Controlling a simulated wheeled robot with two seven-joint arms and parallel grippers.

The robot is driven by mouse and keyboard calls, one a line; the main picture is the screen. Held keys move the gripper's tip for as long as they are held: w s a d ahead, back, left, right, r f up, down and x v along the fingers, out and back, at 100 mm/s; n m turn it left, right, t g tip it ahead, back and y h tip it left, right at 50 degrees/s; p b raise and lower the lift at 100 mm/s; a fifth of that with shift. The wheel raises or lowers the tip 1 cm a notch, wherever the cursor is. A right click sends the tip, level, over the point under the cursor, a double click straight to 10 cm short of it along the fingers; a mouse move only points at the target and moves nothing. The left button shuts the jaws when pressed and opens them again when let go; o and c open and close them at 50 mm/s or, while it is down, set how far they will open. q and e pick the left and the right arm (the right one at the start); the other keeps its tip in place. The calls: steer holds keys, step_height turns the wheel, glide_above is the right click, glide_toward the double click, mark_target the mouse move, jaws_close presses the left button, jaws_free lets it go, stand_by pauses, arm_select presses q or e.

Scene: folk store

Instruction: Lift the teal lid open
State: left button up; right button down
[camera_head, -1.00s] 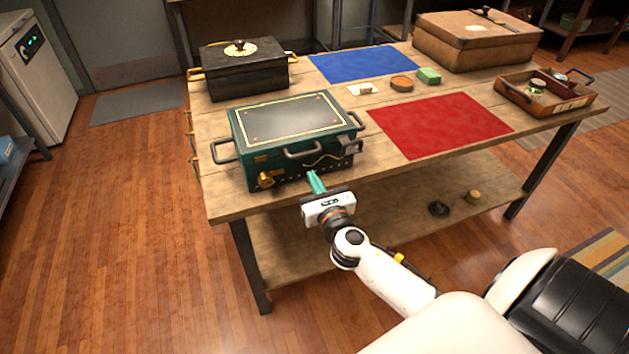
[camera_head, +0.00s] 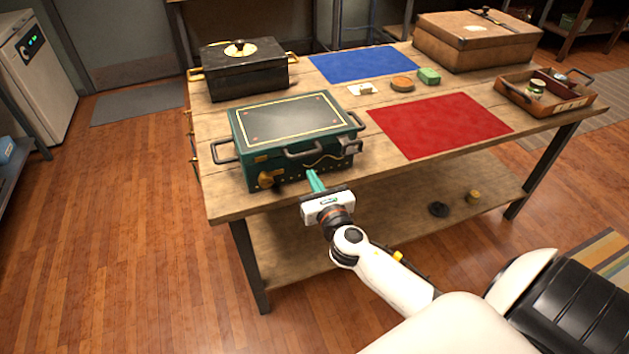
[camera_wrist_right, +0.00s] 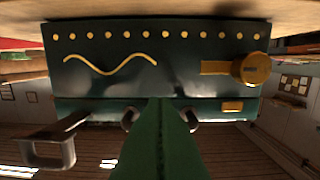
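A teal box (camera_head: 297,138) with a flat teal lid (camera_head: 292,118) stands at the front left of the workbench. The lid lies closed, with a yellow border line around its dark top. A dark handle (camera_head: 301,151) is on the lid's front edge, and a brass knob (camera_head: 266,180) is low on the front left. My right gripper (camera_head: 313,176) is in front of the box, below the handle in the picture. In the right wrist view, its green fingers (camera_wrist_right: 160,130) are together and cover the handle's middle; the box front (camera_wrist_right: 155,62) appears upside down. My left gripper is not in view.
A black chest (camera_head: 243,72) stands behind the teal box. A blue mat (camera_head: 363,64), a red mat (camera_head: 440,125), a brown case (camera_head: 477,42) and a tray (camera_head: 522,103) share the workbench (camera_head: 225,205). A metal latch (camera_wrist_right: 48,145) sticks out beside the handle.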

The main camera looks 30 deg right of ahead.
mark_target(301, 148)
steer(key=shift+x, duration=3.2)
steer(key=shift+s, duration=0.45)
steer(key=shift+r+p, duration=1.3)
steer(key=shift+p, duration=0.25)
steer(key=shift+w+r+p, duration=0.1)
steer(key=shift+r+p, duration=1.2)
steer(key=shift+r, duration=0.1)
